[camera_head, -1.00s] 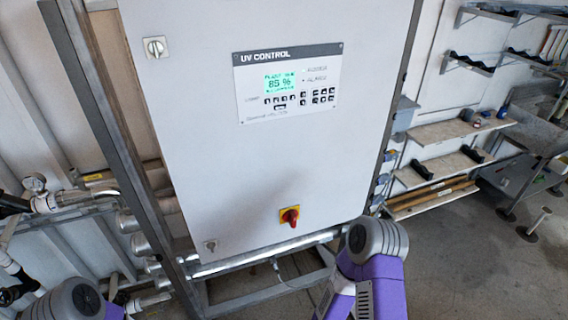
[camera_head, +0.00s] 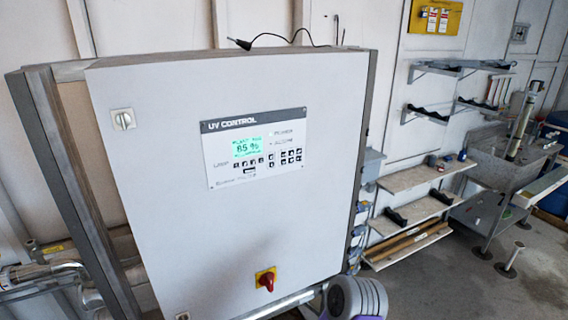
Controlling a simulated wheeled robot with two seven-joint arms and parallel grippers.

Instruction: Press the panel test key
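The UV control panel (camera_head: 256,150) is on the front of a large light-grey cabinet (camera_head: 230,225). Its green display (camera_head: 246,147) reads about 85 %. Small dark keys (camera_head: 268,161) sit in rows below and right of the display, with one wider key (camera_head: 249,170) under the left row. The key labels are too small to read, so I cannot tell which is the test key. Neither gripper is in view. A grey and purple part of my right arm shows at the bottom edge, below the cabinet.
A red rotary switch on a yellow plate (camera_head: 265,280) sticks out low on the cabinet door. A key lock (camera_head: 123,119) is at its upper left. Shelves (camera_head: 420,210) and a sink (camera_head: 505,160) stand to the right. A dark cable (camera_head: 275,38) lies on the cabinet top.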

